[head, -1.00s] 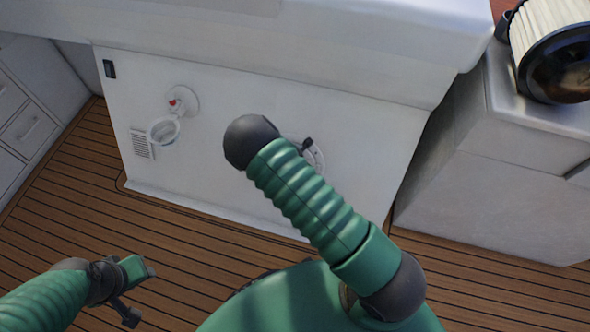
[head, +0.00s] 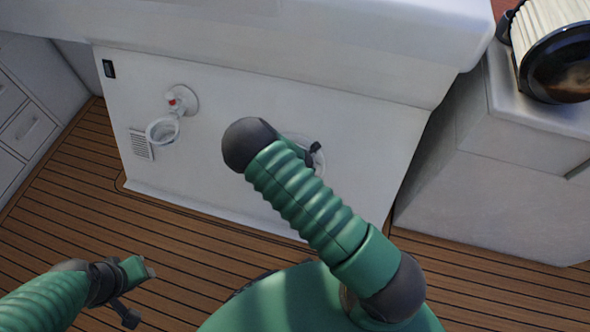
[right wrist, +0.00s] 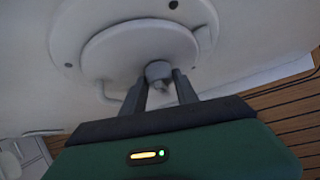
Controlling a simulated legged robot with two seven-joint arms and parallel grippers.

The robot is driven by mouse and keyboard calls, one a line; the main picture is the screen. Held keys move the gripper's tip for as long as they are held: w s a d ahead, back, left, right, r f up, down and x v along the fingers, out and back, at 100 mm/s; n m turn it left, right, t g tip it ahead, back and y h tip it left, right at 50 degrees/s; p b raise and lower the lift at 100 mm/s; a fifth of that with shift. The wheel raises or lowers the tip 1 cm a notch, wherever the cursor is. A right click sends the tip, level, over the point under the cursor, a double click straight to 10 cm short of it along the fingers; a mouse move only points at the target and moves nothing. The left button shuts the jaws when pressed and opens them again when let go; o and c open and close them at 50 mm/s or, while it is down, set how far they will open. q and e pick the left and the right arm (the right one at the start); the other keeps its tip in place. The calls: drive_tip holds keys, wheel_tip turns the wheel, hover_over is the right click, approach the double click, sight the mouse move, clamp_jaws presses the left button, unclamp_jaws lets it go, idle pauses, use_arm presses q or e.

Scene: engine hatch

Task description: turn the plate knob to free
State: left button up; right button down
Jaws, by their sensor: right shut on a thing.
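The plate knob (right wrist: 158,72) is a small grey stub at the lower edge of a round white plate (right wrist: 140,48) in the right wrist view. My right gripper (right wrist: 160,86) has one dark finger on each side of the knob and is shut on it. In the head view, my right arm hides the knob and most of the round plate (head: 320,163); only part of its rim shows beside the arm. My left gripper (head: 142,293) is open and empty, above the wooden floor at the lower left, away from the panel.
The white panel (head: 225,100) carries a round fitting with a red part (head: 173,101), a hanging ring (head: 162,131) and a vent (head: 141,145). A white overhang (head: 330,50) runs above it. A counter with a ribbed canister (head: 550,50) stands right. The floor (head: 190,260) is clear.

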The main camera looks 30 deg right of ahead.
drive_tip(key=m+t, duration=0.1)
drive_tip(key=m+t+y, duration=0.1)
drive_tip(key=shift+s+d+f+m+t+b, duration=0.15)
drive_tip(key=shift+s+d+m+t+b, duration=0.05)
drive_tip(key=shift+s+m+t+b, duration=0.15)
drive_tip(key=shift+s+f+m+t+y, duration=0.15)
drive_tip(key=shift+m+t+y, duration=0.35)
drive_tip(key=shift+m+t, duration=0.7)
drive_tip(key=shift+s+f+m+t+h+b, duration=0.2)
drive_tip(key=shift+m+t+b, duration=0.4)
drive_tip(key=shift+m+t, duration=0.9)
drive_tip(key=shift+w+f+m+t+h+b, duration=0.1)
drive_tip(key=shift+m+t+h+b, duration=0.35)
drive_tip(key=shift+m+t, duration=1)
drive_tip(key=shift+a+m, duration=0.1)
drive_tip(key=shift+m, duration=0.2)
drive_tip(key=c, duration=0.9)
unclamp_jaws()
drive_tip(key=shift+c, duration=0.2)
drive_tip(key=shift+r, duration=0.1)
